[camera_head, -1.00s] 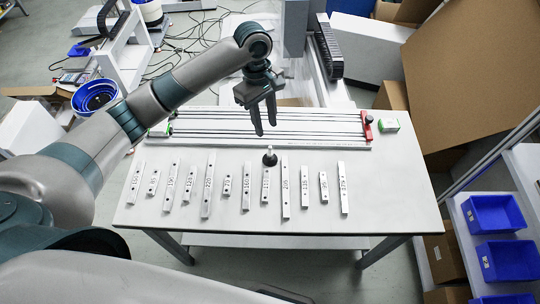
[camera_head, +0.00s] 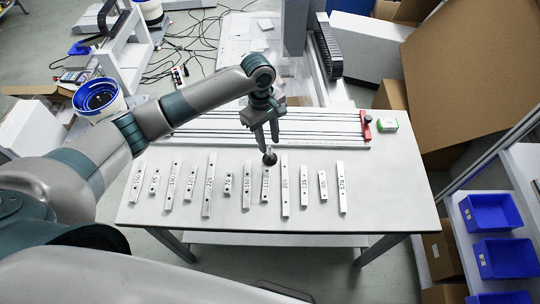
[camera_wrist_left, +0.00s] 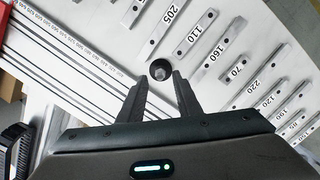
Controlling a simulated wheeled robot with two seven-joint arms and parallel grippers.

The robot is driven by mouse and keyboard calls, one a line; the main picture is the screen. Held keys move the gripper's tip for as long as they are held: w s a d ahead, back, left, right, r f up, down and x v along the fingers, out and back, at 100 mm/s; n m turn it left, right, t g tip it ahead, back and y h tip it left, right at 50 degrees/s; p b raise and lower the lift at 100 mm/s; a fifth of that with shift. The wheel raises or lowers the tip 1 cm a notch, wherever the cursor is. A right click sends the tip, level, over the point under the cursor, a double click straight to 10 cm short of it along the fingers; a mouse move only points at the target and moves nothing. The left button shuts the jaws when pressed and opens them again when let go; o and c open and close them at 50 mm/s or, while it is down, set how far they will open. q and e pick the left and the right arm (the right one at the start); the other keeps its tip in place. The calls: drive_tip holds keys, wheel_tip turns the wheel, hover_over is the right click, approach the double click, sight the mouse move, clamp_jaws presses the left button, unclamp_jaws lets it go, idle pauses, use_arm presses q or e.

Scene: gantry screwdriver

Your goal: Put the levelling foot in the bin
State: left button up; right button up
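The levelling foot (camera_head: 270,158), a small black round foot with a stud, stands on the white table behind the row of labelled metal bars. In the left wrist view the levelling foot (camera_wrist_left: 160,70) shows just beyond and between my fingertips. My left gripper (camera_head: 268,146) points down close above it, with open fingers and nothing held. The open fingers (camera_wrist_left: 160,82) also show in the left wrist view. I cannot tell whether they touch the foot. Blue bins (camera_head: 492,213) (camera_head: 506,259) stand on the shelf at the right. My right gripper is not in view.
Several labelled metal bars (camera_head: 285,190) lie in a row across the table (camera_head: 400,205). Long rails with a red end piece (camera_head: 366,127) run behind the foot. A green-white box (camera_head: 387,125) sits at the back right. A blue-white bucket (camera_head: 97,95) stands at the left.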

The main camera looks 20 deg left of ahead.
sight(270, 146)
use_arm(q)
drive_tip(key=shift+s+d+f+p, duration=0.15)
drive_tip(key=shift+f+p, duration=0.1)
drive_tip(key=shift+f, duration=0.75)
drive_tip(key=shift+d+f+p, duration=0.1)
drive_tip(key=shift+f+p, duration=0.1)
drive_tip(key=shift+f, duration=0.75)
clamp_jaws()
